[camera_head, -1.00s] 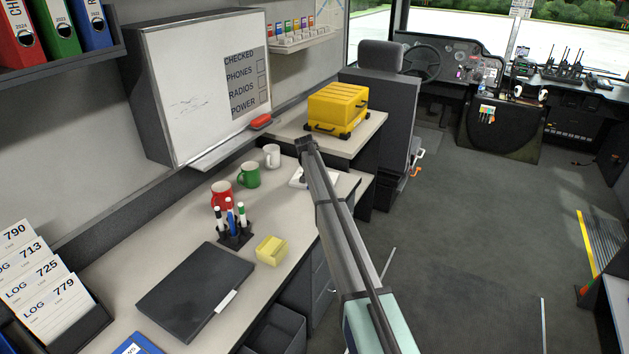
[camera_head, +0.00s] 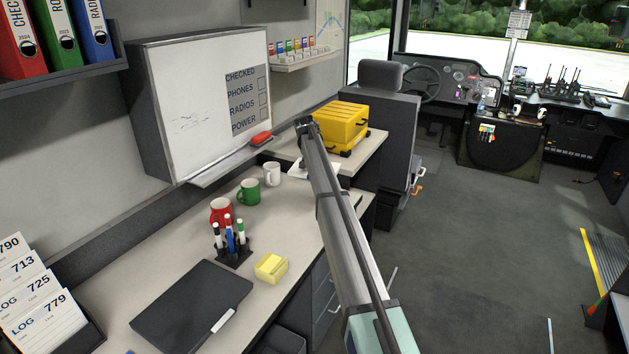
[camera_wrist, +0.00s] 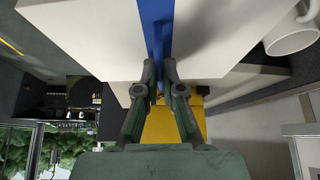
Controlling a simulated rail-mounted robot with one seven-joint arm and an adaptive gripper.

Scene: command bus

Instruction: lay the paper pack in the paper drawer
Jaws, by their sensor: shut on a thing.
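The paper pack (camera_wrist: 85,40) seems to be the broad white slab in the wrist view, with a blue band (camera_wrist: 157,30) across its middle. My gripper (camera_wrist: 161,80) is shut on that blue part. In the head view a white patch of the pack (camera_head: 298,168) shows past my arm, over the far end of the desk; my arm hides most of it and my gripper. Grey drawers (camera_head: 324,295) are under the desk front. I cannot tell which is the paper drawer or whether it is open.
A yellow case (camera_head: 340,124) stands on the far counter (camera_head: 372,145). A white mug (camera_head: 272,174), a green mug (camera_head: 249,191), a red mug (camera_head: 220,208), a pen holder (camera_head: 233,250) and a black folder (camera_head: 190,308) are on the desk. The aisle floor (camera_head: 480,230) is clear.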

